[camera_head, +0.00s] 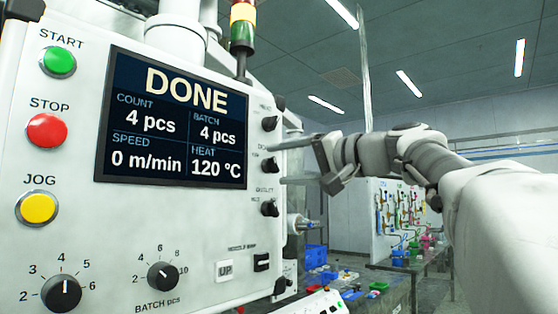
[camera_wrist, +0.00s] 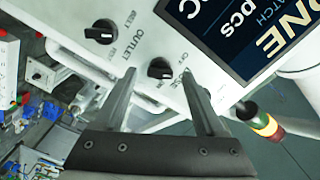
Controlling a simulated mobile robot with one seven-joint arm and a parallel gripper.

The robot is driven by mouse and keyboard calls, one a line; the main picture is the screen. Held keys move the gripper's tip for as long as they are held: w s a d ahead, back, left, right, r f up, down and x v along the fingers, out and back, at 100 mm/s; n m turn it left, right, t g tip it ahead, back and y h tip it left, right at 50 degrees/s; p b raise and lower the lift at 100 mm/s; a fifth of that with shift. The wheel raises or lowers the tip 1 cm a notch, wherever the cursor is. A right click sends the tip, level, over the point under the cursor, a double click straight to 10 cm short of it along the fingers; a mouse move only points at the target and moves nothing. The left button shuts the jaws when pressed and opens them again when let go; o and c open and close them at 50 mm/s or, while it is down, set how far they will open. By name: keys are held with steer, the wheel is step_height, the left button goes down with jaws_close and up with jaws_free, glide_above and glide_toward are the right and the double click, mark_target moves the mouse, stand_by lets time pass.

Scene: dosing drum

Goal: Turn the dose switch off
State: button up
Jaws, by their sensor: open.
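The dose switch (camera_head: 268,165) is the middle black knob in a column of three on the right edge of the white panel. In the wrist view, the dose switch (camera_wrist: 160,68) shows between my fingertips, with its label partly hidden by a finger. I cannot tell for sure which mark its pointer is at. My gripper (camera_head: 284,161) reaches in from the right, its fingers above and below the knob's level. In the wrist view, my gripper (camera_wrist: 157,75) is open and holds nothing; contact with the knob cannot be made out.
The outlet knob (camera_head: 269,209) is below the dose switch, and another knob (camera_head: 270,123) is above. The display (camera_head: 175,122) reads DONE. Green, red and yellow buttons (camera_head: 47,131) line the panel's left side. A signal tower (camera_head: 243,25) stands above; a bench with bins is behind.

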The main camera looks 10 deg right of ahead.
steer(key=v, duration=1.5)
steer(key=shift+s+p, duration=0.2)
steer(key=shift+p, duration=0.15)
steer(key=shift+d, duration=0.1)
steer(key=s+a+f+g+h+p, duration=0.25)
steer(key=a+f+p, duration=0.2)
steer(key=f, duration=0.55)
steer(key=s+a+f+g+h+p, duration=0.1)
steer(key=a+f+g+h+p, duration=0.25)
steer(key=f, duration=0.55)
steer(key=s+a+f+n+g+h+p, duration=0.1)
steer(key=s+f+n+h+p, duration=0.1)
steer(key=s+f, duration=0.2)
steer(key=s+a+f+n+g+h+p, duration=0.1)
steer(key=s+f, duration=0.4)
steer(key=f, duration=0.5)
steer(key=shift+s+n+g+h+p, duration=0.25)
steer(key=shift+n+g+h+p, duration=0.2)
steer(key=shift+n+h, duration=0.35)
